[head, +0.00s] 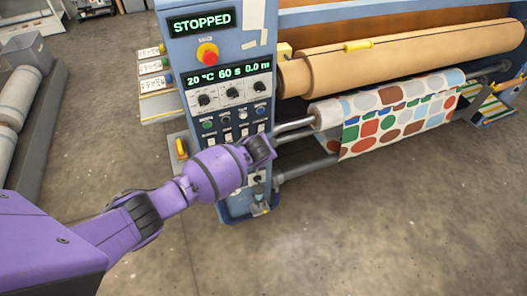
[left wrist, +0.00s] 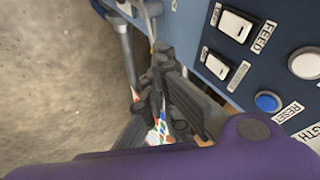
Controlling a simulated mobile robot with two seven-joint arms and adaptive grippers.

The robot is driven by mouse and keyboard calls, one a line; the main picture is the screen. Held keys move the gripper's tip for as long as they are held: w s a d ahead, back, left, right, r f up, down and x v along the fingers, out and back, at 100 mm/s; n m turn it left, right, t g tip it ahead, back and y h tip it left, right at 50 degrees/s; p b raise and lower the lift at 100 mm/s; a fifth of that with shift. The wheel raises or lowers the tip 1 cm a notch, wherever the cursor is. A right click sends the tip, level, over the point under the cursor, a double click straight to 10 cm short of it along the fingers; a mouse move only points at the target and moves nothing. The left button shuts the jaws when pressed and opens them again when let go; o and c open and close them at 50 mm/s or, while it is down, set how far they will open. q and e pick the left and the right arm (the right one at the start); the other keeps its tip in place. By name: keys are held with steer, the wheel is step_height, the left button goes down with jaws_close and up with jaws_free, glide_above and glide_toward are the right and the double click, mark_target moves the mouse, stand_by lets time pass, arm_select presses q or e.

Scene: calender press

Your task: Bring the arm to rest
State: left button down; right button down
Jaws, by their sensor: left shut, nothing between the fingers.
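My left arm, purple, comes in from the left in the head view and reaches to the front of the blue control panel (head: 228,100). In the left wrist view my left gripper (left wrist: 160,70) is dark, shut and empty, close beside the panel face. The panel also shows in the left wrist view (left wrist: 285,40), with a FEED switch (left wrist: 236,25) and a blue button (left wrist: 267,102) near a RESET label. In the head view the gripper's fingers are mostly hidden by the wrist. My right gripper is not in view.
The panel display (head: 202,22) reads STOPPED, above a red button (head: 207,54). Right of the panel are a large tan roller (head: 400,60) and a dotted fabric roll (head: 400,115). The concrete floor in front is clear.

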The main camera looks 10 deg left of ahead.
arm_select(q)
steer(key=shift+s+r, duration=0.15)
steer(key=shift+s, duration=0.15)
stand_by(0.4)
